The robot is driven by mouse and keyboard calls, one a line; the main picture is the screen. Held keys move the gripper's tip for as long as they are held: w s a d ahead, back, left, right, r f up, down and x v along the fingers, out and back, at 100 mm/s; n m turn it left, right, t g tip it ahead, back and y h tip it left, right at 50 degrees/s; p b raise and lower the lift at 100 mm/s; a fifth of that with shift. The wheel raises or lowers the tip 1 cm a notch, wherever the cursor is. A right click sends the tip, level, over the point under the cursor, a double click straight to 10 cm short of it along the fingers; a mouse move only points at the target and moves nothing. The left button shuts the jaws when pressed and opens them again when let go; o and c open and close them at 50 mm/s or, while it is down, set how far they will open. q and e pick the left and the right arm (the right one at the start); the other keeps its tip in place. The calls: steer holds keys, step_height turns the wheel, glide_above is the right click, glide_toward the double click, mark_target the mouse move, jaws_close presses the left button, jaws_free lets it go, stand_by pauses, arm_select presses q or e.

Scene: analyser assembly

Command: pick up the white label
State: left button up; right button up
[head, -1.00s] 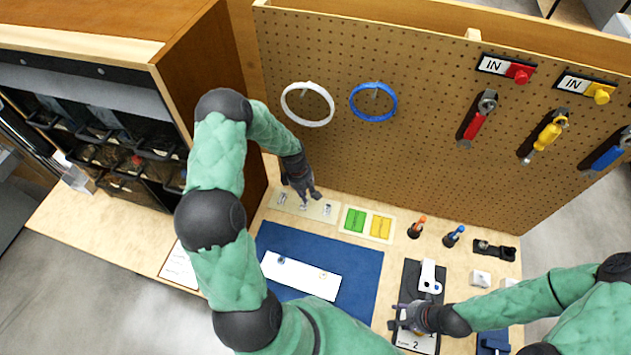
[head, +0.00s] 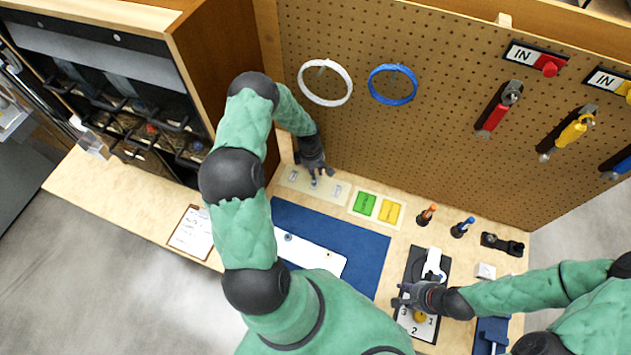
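A cream tray (head: 345,201) at the foot of the pegboard holds small pale labels. One label (head: 337,190) shows at its right and another (head: 293,175) at its left. Which of them is the white label is too small to tell. My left gripper (head: 322,176) hangs over the middle of this tray, fingers spread and pointing down, and partly hides it. I see nothing held in it. My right gripper (head: 398,296) is beside the numbered black board (head: 411,331), fingers apart, with nothing visible between them.
A blue mat (head: 366,270) with a white panel (head: 312,254) lies in front. Orange (head: 426,215) and blue (head: 463,228) tools stand further right. The pegboard (head: 400,140) rises close behind.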

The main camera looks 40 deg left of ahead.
mark_target(315, 183)
arm_select(q)
steer(key=shift+w+d+f, duration=0.1)
steer(key=shift+d+f, duration=0.05)
steer(key=shift+f, duration=1.15)
jaws_close()
steer(key=shift+r, duration=0.15)
